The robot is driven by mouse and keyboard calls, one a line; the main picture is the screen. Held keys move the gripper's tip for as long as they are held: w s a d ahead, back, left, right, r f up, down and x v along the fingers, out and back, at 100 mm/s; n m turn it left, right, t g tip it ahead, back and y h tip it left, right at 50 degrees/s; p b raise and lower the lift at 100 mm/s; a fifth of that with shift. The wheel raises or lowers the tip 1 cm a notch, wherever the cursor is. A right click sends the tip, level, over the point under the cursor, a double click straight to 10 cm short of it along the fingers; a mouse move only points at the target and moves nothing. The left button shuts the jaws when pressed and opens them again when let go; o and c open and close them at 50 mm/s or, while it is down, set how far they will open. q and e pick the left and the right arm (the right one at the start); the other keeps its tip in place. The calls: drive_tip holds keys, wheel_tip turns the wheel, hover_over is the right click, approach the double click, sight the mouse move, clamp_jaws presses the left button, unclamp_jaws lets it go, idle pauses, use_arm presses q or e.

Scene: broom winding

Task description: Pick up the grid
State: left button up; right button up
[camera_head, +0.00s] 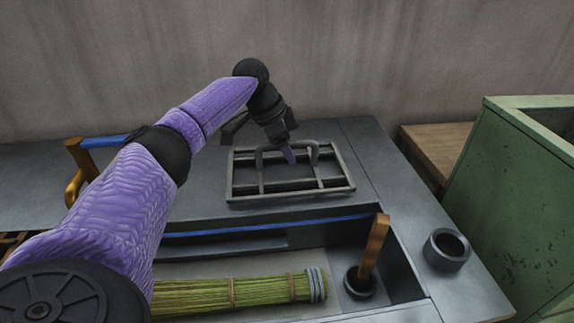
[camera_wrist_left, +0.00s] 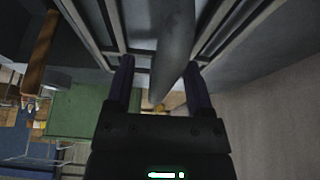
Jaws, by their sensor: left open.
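The grid (camera_head: 234,180) is a grey rectangular frame with crossbars and a raised arched handle (camera_head: 312,150). It lies on the dark grey worktop near the back wall. My left gripper (camera_head: 289,156) reaches down over the grid at its handle. In the left wrist view my left gripper (camera_wrist_left: 158,82) is open, with one finger on each side of a grey bar (camera_wrist_left: 172,50), which looks like the handle. The grid's frame bars (camera_wrist_left: 88,30) show behind it. I cannot tell whether the fingers touch the bar. My right gripper is not in view.
A green bundle of broom straw (camera_head: 235,293) lies in the recess in front of the grid. A brown-handled tool (camera_head: 374,248) stands in the recess's right end. A dark ring (camera_head: 446,250) sits on the worktop at the right, beside a green metal cabinet (camera_head: 510,190).

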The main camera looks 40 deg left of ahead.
use_arm(q)
drive_tip(key=shift+c, duration=0.3)
clamp_jaws()
idle(1.1)
